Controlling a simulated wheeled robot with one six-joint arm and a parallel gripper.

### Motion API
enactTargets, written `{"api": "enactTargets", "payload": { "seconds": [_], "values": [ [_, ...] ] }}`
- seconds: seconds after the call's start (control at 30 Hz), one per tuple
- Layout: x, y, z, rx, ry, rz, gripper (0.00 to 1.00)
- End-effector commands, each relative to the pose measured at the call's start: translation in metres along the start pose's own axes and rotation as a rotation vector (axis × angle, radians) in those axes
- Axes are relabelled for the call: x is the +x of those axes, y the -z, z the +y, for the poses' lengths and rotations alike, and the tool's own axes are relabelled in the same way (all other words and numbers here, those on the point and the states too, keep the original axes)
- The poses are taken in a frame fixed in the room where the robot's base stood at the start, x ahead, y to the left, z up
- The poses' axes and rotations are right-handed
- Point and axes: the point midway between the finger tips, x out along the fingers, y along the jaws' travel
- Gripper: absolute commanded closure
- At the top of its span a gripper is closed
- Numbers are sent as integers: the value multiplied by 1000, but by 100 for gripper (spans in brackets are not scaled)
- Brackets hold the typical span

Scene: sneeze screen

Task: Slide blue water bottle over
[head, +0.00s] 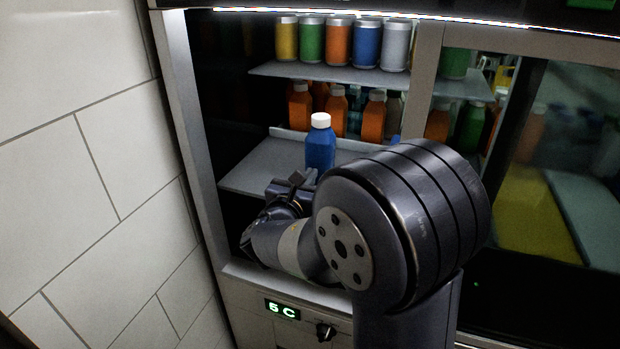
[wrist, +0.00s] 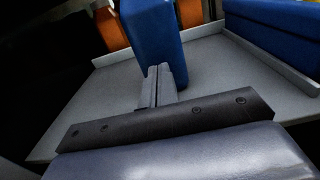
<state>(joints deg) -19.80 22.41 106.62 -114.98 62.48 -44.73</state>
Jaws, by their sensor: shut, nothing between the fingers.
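The blue water bottle (head: 320,146) with a white cap stands upright on the lower shelf (head: 253,172) of the fridge, near its front. My gripper (head: 297,178) is just in front of the bottle, low at its left side. In the wrist view the blue bottle (wrist: 152,45) rises right behind the fingertips (wrist: 159,72). The fingers are shut with nothing between them. They look touching or very near the bottle's lower part; I cannot tell which. My arm hides part of the shelf to the right.
Orange bottles (head: 301,106) stand behind the blue one. Several cans (head: 337,41) stand on the upper shelf (head: 330,74). Another blue item (wrist: 275,35) lies beyond a raised shelf edge in the wrist view. The shelf left of the bottle is bare. A tiled wall (head: 75,150) is at left.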

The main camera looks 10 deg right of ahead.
Motion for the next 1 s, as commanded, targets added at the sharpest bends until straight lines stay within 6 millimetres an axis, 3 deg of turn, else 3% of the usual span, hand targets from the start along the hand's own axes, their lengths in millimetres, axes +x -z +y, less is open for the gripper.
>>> {"api": "enactTargets", "payload": {
  "seconds": [0.57,1.0],
  "values": [
    [16,1,0,0,2,1,100],
    [124,1,-1,0,4,0,100]
  ]
}}
